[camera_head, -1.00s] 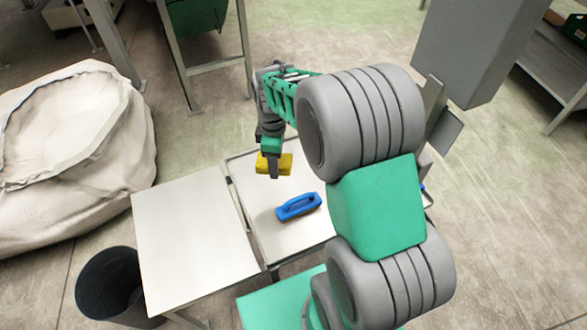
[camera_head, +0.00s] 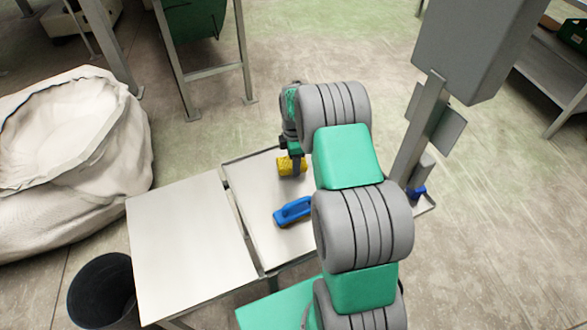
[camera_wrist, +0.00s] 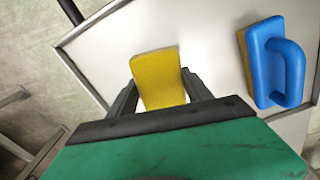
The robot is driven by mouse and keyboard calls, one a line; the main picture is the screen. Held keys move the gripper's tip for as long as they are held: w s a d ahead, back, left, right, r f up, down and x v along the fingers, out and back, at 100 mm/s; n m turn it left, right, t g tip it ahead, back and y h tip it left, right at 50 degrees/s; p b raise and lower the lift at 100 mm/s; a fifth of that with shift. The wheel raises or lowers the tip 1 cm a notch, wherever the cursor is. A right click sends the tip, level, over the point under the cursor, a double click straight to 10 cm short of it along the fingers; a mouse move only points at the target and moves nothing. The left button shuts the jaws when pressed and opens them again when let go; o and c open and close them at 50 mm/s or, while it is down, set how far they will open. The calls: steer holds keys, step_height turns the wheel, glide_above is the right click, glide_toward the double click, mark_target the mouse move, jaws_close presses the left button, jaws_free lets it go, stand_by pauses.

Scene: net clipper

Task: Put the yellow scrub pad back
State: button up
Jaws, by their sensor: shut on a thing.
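The yellow scrub pad (camera_head: 287,166) is held in my gripper (camera_head: 297,172) over the far left part of the tray table (camera_head: 262,217). In the wrist view the yellow pad (camera_wrist: 158,79) sits between both fingers of my gripper (camera_wrist: 158,92). I cannot tell whether the pad touches the tray surface. A blue handled block (camera_head: 294,211) lies on the tray, nearer than the pad. In the wrist view this blue block (camera_wrist: 276,62) is right of the pad, and a thin yellow layer shows along its left side.
A bare white table (camera_head: 188,245) adjoins the tray on the left. A black bin (camera_head: 103,290) and a large white sack (camera_head: 65,160) stand further left. A grey post and box (camera_head: 470,45) rise at right, near a small blue item (camera_head: 416,192). The tray's middle has free room.

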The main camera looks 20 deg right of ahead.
steer(key=shift+f, duration=1.3)
steer(key=shift+a+f, duration=0.1)
steer(key=shift+f, duration=0.05)
steer(key=o, duration=1.3)
